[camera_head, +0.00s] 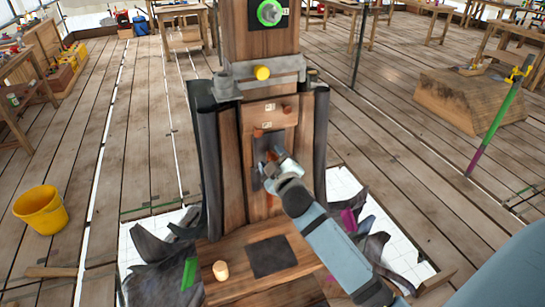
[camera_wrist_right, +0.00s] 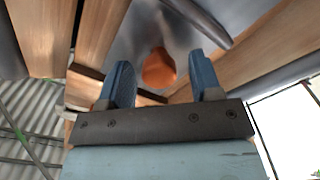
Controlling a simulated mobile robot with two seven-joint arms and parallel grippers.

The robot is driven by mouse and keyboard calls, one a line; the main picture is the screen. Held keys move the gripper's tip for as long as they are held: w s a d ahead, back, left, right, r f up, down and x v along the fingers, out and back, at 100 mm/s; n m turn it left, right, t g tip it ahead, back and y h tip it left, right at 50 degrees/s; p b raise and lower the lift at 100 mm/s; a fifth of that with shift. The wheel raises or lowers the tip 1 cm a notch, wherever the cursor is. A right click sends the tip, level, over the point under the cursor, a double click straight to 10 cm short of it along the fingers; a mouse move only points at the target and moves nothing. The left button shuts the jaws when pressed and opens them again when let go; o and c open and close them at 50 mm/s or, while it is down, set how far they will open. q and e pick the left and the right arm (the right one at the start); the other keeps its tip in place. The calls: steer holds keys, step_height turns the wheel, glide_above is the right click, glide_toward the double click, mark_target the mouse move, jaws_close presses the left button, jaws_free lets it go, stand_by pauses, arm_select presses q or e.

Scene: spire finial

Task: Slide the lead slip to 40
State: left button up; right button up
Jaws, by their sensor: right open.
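The lead slip looks to be the grey metal piece (camera_wrist_right: 143,40) on the front of the wooden spire (camera_head: 232,170). In the head view its grey surface (camera_head: 264,142) is partly hidden by my right gripper (camera_head: 269,166). In the right wrist view an orange knob (camera_wrist_right: 159,68) stands out from the grey metal. My right gripper (camera_wrist_right: 162,78) is open, with one blue finger on each side of the knob. I see gaps between fingers and knob in this view. I cannot read any scale or the number 40. My left gripper is not in view.
Two orange-brown pegs, one at the upper right (camera_head: 287,110), and small white labels sit above the slip. Torn dark sheets surround the base. A yellow bucket (camera_head: 41,211) stands left.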

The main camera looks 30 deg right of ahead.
steer(key=shift+w+d, duration=0.1)
steer(key=shift+w, duration=0.2)
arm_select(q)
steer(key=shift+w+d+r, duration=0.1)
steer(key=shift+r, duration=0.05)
arm_select(e)
jaws_close()
step_height(320, 180, down, 3)
steer(key=shift+f+b, duration=0.1)
steer(key=shift+b, duration=0.8)
jaws_free()
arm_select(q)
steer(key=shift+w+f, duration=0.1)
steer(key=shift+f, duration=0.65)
